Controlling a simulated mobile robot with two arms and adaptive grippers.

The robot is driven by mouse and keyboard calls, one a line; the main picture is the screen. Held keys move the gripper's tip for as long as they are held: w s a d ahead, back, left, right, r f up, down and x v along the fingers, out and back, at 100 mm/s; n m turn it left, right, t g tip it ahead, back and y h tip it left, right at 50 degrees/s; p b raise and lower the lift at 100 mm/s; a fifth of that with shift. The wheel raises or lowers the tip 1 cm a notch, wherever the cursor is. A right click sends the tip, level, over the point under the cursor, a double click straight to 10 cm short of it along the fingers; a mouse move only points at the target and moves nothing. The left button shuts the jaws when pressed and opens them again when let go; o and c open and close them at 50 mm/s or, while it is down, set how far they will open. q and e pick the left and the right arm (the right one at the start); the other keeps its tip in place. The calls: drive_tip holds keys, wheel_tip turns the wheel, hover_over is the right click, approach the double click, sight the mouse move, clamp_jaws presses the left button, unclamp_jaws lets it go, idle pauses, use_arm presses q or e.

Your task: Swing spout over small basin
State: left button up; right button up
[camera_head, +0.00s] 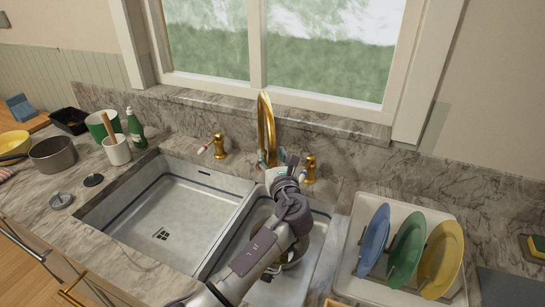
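The gold faucet spout (266,125) arches up behind the divider between two basins. Its lower part is partly hidden by my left gripper. The small basin (318,262) is on the right, partly covered by my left arm. The large basin (180,205) is on the left and empty. My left gripper (279,162) is at the lower part of the spout, close to it or touching it. Its fingers are small and partly hidden, so I cannot tell whether it grips the spout. My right gripper is not in view.
Gold handles flank the spout, left (217,146) and right (309,168). A bowl-like thing (296,255) sits in the small basin, partly hidden. A rack (380,285) with blue, green and yellow plates stands right. A pot (53,155) and cups stand left.

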use_arm(q)
drive_tip(key=shift+s+f, duration=0.1)
drive_tip(key=shift+s, duration=0.15)
drive_tip(key=v, duration=1.1)
drive_tip(key=shift+s+d, duration=0.2)
drive_tip(key=shift+s, duration=0.05)
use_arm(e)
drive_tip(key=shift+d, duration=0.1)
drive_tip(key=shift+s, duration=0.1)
